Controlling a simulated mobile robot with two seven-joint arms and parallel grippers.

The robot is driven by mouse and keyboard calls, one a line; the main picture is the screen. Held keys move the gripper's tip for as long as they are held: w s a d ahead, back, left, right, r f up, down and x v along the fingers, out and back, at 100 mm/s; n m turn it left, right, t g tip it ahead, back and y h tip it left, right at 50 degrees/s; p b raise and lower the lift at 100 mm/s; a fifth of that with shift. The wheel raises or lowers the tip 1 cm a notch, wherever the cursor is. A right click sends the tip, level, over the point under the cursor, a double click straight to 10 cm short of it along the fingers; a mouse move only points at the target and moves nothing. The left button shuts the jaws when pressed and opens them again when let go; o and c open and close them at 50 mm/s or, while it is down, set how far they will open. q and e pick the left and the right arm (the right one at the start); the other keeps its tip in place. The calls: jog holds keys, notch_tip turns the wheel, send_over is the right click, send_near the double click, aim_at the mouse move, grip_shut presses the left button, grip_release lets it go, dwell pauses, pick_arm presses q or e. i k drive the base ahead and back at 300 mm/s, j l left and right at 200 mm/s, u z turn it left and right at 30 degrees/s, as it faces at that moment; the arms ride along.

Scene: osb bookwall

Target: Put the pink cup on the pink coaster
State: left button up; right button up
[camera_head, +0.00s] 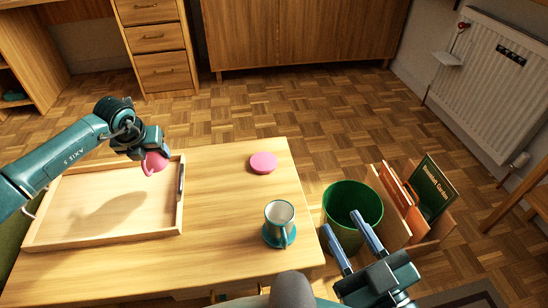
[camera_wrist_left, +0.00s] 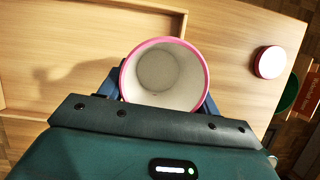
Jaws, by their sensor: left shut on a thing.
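My left gripper (camera_head: 146,152) is shut on the pink cup (camera_head: 155,162) and holds it above the right part of the wooden tray. In the left wrist view the pink cup (camera_wrist_left: 165,75) shows its pink rim and pale, empty inside, with the fingers (camera_wrist_left: 162,100) on either side of it. The pink coaster (camera_head: 263,163) lies bare on the table, to the right of the tray; it also shows in the left wrist view (camera_wrist_left: 271,62), right of the cup. My right gripper (camera_head: 350,240) is open and empty, over the floor near the green bin.
A wooden tray (camera_head: 183,212) with raised walls lies on the table (camera_head: 222,225). A white and teal mug (camera_head: 279,212) stands on a teal coaster (camera_head: 266,236) at the table's right. A green bin (camera_head: 335,205) and a box of books (camera_head: 405,215) stand right of the table.

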aim_at(265, 166)
jog(key=i+l, duration=0.1)
jog(key=l, duration=0.25)
jog(key=i+l, duration=0.1)
jog(key=l, duration=0.25)
jog(key=i+l, duration=0.1)
jog(key=l, duration=0.25)
jog(key=i+l, duration=0.15)
jog(key=l, duration=0.2)
